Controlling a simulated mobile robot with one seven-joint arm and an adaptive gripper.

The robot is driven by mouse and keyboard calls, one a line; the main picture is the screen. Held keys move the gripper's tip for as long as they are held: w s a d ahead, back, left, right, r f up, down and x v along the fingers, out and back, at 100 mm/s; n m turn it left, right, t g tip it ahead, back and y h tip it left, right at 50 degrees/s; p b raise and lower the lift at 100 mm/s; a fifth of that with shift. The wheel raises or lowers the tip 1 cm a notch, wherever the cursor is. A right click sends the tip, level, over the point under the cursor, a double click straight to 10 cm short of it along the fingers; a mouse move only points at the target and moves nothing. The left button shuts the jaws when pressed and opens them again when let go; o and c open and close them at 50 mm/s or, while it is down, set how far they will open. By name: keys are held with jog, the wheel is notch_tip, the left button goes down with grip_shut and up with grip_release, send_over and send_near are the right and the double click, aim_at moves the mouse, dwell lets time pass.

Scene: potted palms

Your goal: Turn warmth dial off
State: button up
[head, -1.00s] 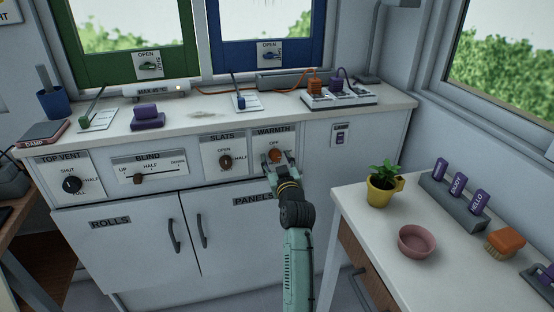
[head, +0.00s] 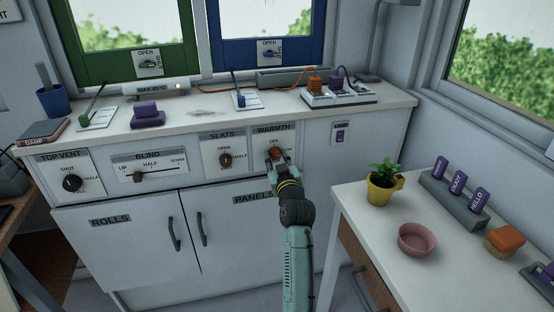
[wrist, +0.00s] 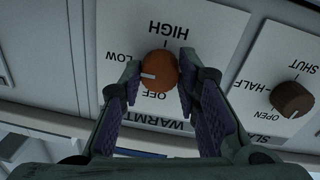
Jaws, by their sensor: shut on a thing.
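The warmth dial (wrist: 161,66) is an orange-brown round knob with a white pointer mark on a white panel (wrist: 215,22), which appears upside down in the wrist view. The mark points left and slightly down in that view, between LOW and OFF. In the head view the dial (head: 275,153) sits below the WARMTH label on the cabinet front. My gripper (wrist: 160,78) is shut on the dial, one finger on each side. In the head view my gripper (head: 278,158) partly hides the dial and its lower panel.
The slats dial (head: 225,160) is close to the left of the warmth panel. The blind slider (head: 139,176) and top vent dial (head: 72,183) are farther left. A side table with a yellow potted plant (head: 381,190) and a pink bowl (head: 417,239) stands at the right.

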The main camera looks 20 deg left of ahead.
jog(key=shift+f+n+b, duration=0.1)
jog(key=shift+n+b, duration=0.2)
jog(key=shift+b, duration=0.15)
jog(key=shift+f+n+b, duration=0.15)
jog(key=shift+n+b, duration=0.25)
jog(key=shift+b, duration=0.4)
jog(key=n+b, duration=0.2)
jog(key=b, duration=0.1)
jog(key=n+b, duration=0.5)
jog(key=shift+d+y+b, duration=0.1)
jog(key=shift+y+b, duration=0.2)
jog(key=shift+b, duration=0.1)
jog(key=n+b, duration=0.5)
jog(key=shift+w+n, duration=0.1)
jog(key=shift+n, duration=0.3)
jog(key=shift+r+n+y+b, duration=0.15)
jog(key=shift+n+b, duration=0.5)
jog(key=shift+n, duration=0.4)
jog(key=shift+r+n+y+b, duration=0.15)
jog(key=shift+n+b, duration=0.45)
jog(key=shift+n, duration=0.45)
